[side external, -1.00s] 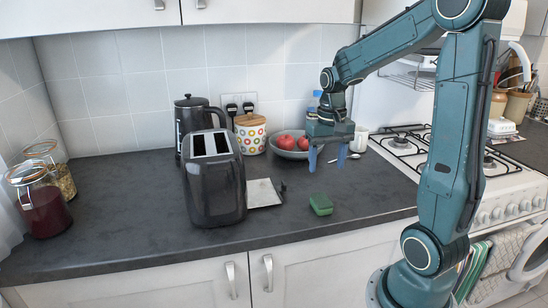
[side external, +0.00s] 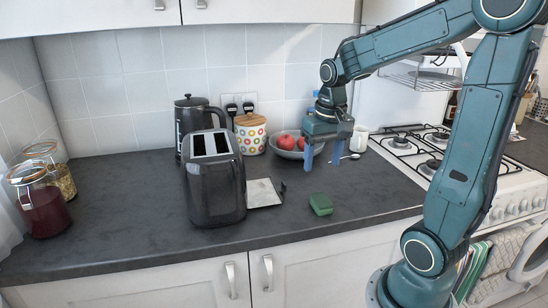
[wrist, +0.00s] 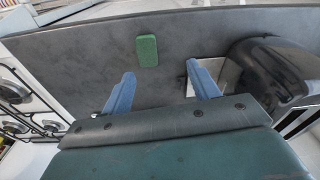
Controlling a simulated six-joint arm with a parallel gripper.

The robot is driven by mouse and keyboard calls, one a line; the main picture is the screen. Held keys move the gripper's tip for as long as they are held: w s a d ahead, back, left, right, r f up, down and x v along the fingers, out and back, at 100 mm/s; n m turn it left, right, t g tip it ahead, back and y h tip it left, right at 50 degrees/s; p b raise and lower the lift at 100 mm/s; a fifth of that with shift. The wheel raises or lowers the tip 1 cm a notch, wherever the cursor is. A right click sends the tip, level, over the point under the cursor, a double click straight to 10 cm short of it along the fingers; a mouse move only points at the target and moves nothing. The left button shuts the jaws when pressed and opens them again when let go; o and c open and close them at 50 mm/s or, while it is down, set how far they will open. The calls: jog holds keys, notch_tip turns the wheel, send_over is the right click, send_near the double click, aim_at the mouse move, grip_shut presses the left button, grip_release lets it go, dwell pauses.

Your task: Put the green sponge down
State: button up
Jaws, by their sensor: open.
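The green sponge (side external: 320,204) lies flat on the dark countertop (side external: 120,215), near its front edge and right of the toaster. It also shows in the wrist view (wrist: 147,50), beyond and between my fingertips. My gripper (side external: 322,162) is open and empty. It hangs above the counter, behind and above the sponge, in front of the fruit bowl. Its two blue fingers stand wide apart in the wrist view (wrist: 162,84), and nothing is between them.
A black toaster (side external: 215,180) stands left of the sponge, with a pale flat tile (side external: 263,192) beside it. A bowl of red fruit (side external: 290,147), a white mug (side external: 359,140) and a spoon (side external: 345,157) are behind. The gas hob (side external: 415,145) is right. Counter around the sponge is clear.

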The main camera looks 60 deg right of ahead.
jog(key=s+a+r+n+t, duration=0.2)
jog(key=s+a+n, duration=0.1)
jog(key=a, duration=0.4)
jog(key=s+a+r+n+t, duration=0.2)
jog(key=s+a+r+n, duration=0.1)
jog(key=a, duration=0.4)
jog(key=shift+s+n+t, duration=0.4)
jog(key=shift+s+n, duration=0.3)
jog(key=shift+s, duration=0.45)
jog(key=o, duration=0.6)
jog(key=shift+o, duration=0.2)
jog(key=shift+w, duration=0.1)
